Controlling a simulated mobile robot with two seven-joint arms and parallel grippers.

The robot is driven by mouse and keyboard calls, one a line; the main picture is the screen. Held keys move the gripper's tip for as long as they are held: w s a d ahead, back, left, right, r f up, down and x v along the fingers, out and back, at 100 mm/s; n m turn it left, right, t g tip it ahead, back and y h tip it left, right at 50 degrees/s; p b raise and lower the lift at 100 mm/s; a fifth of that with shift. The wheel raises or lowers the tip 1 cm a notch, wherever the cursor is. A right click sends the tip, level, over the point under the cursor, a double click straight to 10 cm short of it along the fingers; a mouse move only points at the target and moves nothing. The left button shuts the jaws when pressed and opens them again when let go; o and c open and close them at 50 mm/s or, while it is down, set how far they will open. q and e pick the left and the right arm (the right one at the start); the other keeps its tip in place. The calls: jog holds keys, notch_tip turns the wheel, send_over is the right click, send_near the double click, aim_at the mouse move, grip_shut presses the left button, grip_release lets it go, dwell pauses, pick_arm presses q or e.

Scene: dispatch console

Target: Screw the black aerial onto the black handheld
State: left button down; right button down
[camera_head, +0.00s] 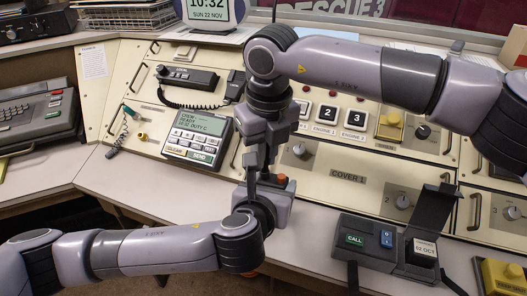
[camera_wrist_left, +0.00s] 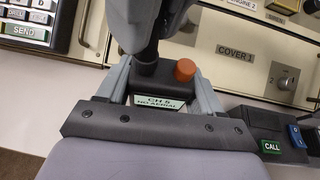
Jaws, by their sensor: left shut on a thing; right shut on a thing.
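The black handheld (camera_wrist_left: 168,80) stands between the fingers of my left gripper (camera_wrist_left: 160,88), which is shut on it. It has an orange knob (camera_wrist_left: 185,70) and a label reading "CH 5 NO AERIAL" (camera_wrist_left: 158,104). In the head view, the left gripper (camera_head: 268,188) and handheld are low centre, above the desk's front edge. My right gripper (camera_head: 262,150) comes down from above, shut on the black aerial, which is mostly hidden by its fingers. A dark round piece (camera_wrist_left: 147,63) shows beneath the right gripper, at the handheld's top left. I cannot tell whether aerial and handheld touch.
Behind stands the sloped console with a keypad unit (camera_head: 197,138), a corded handset (camera_head: 188,77), numbered buttons (camera_head: 327,115) and the COVER 1 panel (camera_head: 347,177). A dark box with a CALL button (camera_head: 367,240) and an open-lidded box (camera_head: 421,262) sit right of the grippers.

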jog(key=m, duration=0.4)
jog(key=shift+m+h, duration=0.3)
jog(key=shift+m, duration=0.1)
jog(key=m, duration=0.3)
jog(key=shift+d, duration=0.1)
jog(key=m+h, duration=0.1)
jog(key=m, duration=0.5)
jog(key=shift+m, duration=0.4)
jog(key=m+g, duration=0.1)
jog(key=m, duration=0.5)
jog(key=shift+d+m, duration=0.1)
jog(key=shift+m, duration=0.3)
jog(key=m, duration=0.3)
jog(key=shift+s+f, duration=0.1)
jog(key=m, duration=0.4)
jog(key=shift+g, duration=0.4)
jog(key=c, duration=1.2)
grip_release()
jog(key=shift+o, duration=0.2)
